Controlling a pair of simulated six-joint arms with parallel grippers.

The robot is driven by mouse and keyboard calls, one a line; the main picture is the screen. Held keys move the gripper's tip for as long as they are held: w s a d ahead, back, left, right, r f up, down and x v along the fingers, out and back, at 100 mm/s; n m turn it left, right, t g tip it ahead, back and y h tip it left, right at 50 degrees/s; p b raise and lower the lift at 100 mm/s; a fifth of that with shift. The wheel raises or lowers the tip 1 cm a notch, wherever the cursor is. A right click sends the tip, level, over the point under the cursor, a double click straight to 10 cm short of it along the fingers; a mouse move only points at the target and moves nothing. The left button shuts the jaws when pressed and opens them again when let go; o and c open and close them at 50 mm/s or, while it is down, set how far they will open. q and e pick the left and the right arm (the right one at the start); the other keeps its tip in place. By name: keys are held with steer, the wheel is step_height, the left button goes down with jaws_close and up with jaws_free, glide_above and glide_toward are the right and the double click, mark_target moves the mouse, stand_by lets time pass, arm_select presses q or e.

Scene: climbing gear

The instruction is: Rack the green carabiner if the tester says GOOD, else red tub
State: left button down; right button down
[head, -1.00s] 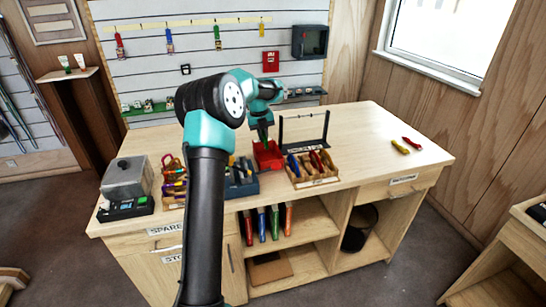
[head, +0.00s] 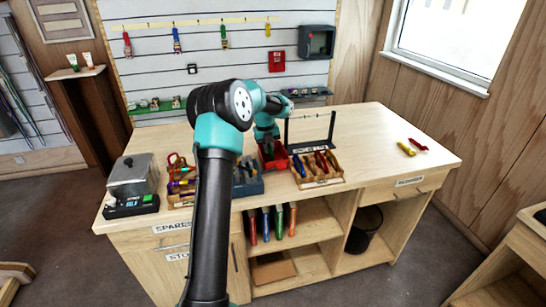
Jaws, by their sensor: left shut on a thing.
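My left gripper (head: 267,146) points down at the red tub (head: 278,162) on the bench. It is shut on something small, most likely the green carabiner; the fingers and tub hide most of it. The tester (head: 131,206) is at the bench's left end, a black base with a small green-lit display and a grey box above. Its wording is too small to read. The black rack (head: 332,132), a thin bar on two posts, stands just right of the tub. My right gripper is not in view.
A wooden tray of colourful gear (head: 318,184) sits in front of the rack, and a blue-grey bin (head: 250,186) left of the tub. Yellow (head: 406,149) and red (head: 418,144) items lie at the right. The bench between is clear.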

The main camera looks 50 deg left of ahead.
arm_select(q)
steer(key=c, duration=1.1)
jaws_free()
steer(key=shift+r, duration=0.15)
step_height(320, 180, up, 17)
steer(key=s+a, duration=0.1)
steer(key=shift+s, duration=0.35)
steer(key=shift+w+d, duration=0.1)
